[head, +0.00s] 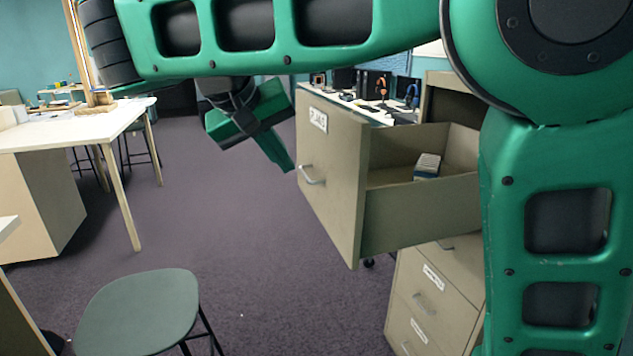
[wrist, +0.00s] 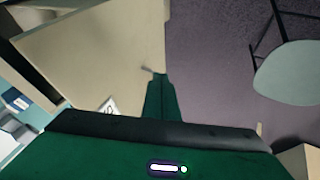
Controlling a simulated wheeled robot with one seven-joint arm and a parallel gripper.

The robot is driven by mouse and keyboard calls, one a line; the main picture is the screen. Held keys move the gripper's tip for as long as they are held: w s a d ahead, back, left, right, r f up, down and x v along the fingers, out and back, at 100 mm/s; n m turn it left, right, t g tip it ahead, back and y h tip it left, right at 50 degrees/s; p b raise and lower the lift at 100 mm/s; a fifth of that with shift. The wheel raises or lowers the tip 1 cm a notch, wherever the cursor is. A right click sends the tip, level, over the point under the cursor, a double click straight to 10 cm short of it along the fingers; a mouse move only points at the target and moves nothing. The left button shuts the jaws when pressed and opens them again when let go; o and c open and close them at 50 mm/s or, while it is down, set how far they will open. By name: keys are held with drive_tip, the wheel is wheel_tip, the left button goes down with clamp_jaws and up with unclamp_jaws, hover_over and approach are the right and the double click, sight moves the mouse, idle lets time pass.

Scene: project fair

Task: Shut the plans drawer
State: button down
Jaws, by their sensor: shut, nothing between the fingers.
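The plans drawer (head: 335,180) is the top drawer of a beige filing cabinet (head: 436,300) and stands pulled well out. Its front carries a white label, partly readable, and a metal handle (head: 313,178). A small stack of items (head: 427,166) lies inside it. My gripper (head: 288,168) is shut and empty, its fingers pointing down just left of the drawer front; I cannot tell if they touch it. In the wrist view my gripper (wrist: 160,88) shows against the beige drawer front (wrist: 95,55), with the handle (wrist: 148,70) near the fingertips.
A grey-green stool (head: 138,310) stands at the front left; it also shows in the wrist view (wrist: 290,70). A white-topped table (head: 75,130) is at the left. A table with headphones (head: 380,92) is behind the drawer. Carpet (head: 240,240) between stool and cabinet is clear.

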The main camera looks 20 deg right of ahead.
drive_tip(key=shift+w+d+f, duration=0.2)
drive_tip(key=shift+d+f, duration=0.3)
drive_tip(key=shift+f, duration=0.1)
approach(328, 193)
drive_tip(key=x, duration=0.4)
drive_tip(key=shift+w+f, duration=0.1)
drive_tip(key=shift+f, duration=0.1)
